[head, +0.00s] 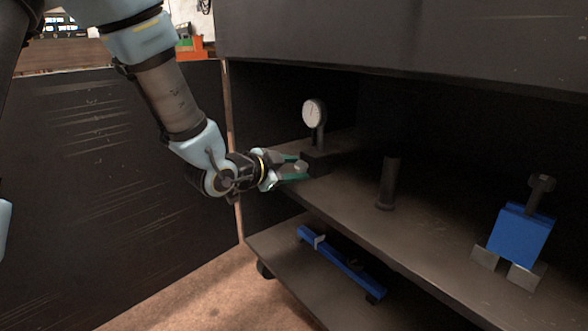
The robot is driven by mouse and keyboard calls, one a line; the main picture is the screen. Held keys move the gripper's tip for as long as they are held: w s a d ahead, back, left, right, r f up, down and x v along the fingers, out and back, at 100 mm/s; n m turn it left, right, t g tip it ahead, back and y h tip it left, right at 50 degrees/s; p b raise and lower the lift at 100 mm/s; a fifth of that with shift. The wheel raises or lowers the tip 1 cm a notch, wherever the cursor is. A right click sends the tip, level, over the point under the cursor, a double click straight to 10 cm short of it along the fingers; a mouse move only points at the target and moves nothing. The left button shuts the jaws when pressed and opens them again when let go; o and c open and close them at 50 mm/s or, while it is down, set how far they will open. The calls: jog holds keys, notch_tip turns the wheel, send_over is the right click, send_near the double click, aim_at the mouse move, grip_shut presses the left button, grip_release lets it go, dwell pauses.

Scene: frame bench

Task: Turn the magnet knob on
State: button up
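A dial gauge (314,113) with a round white face stands upright on a dark magnet base (317,160), near the left end of the bench's upper shelf. A small grey round knob (301,166) shows on the base's near left side. My gripper (298,168) reaches in from the left at the knob. Its green-tipped fingers are apart, one on the far side and one on the near side of the knob. I cannot tell whether they touch it. The knob's marking and turn position are too small to read.
A dark upright cylinder (388,183) stands mid-shelf. A blue block with a dark clamp (519,236) stands at the right. A blue bar (340,262) lies on the lower shelf (290,274). A dark overhang (420,40) is above. A dark panel (110,170) is left.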

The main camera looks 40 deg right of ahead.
jog(key=shift+o, duration=1.4)
jog(key=shift+f, duration=0.1)
jog(key=shift+p, duration=0.3)
